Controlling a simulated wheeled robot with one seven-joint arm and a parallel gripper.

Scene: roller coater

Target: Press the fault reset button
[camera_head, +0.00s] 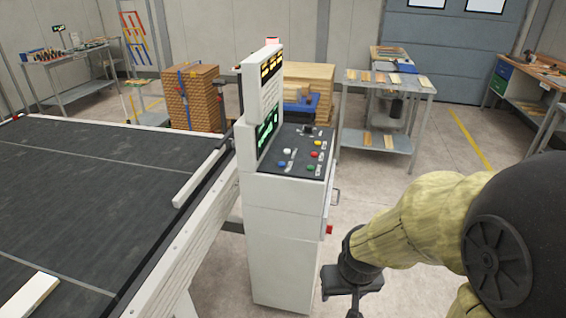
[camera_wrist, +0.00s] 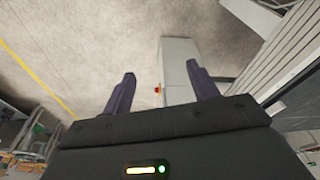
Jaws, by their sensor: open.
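The white control console (camera_head: 285,230) stands in the middle of the head view. Its sloped dark panel (camera_head: 298,146) carries a white button (camera_head: 287,151), a yellow button (camera_head: 318,143), a red button (camera_head: 314,155), a blue button (camera_head: 282,164) and a green button (camera_head: 310,168). The labels are too small to read, so I cannot tell which is fault reset. My gripper (camera_head: 352,300) is right of the console, lower than the panel and apart from it. In the wrist view its two fingers (camera_wrist: 162,84) are spread and empty, with the console (camera_wrist: 180,65) beyond.
A red knob (camera_head: 329,229) sticks out of the console's right side. A screen housing (camera_head: 262,85) rises behind the panel. The dark conveyor bed (camera_head: 90,190) fills the left. A metal worktable (camera_head: 385,85) stands behind. Open floor lies right of the console.

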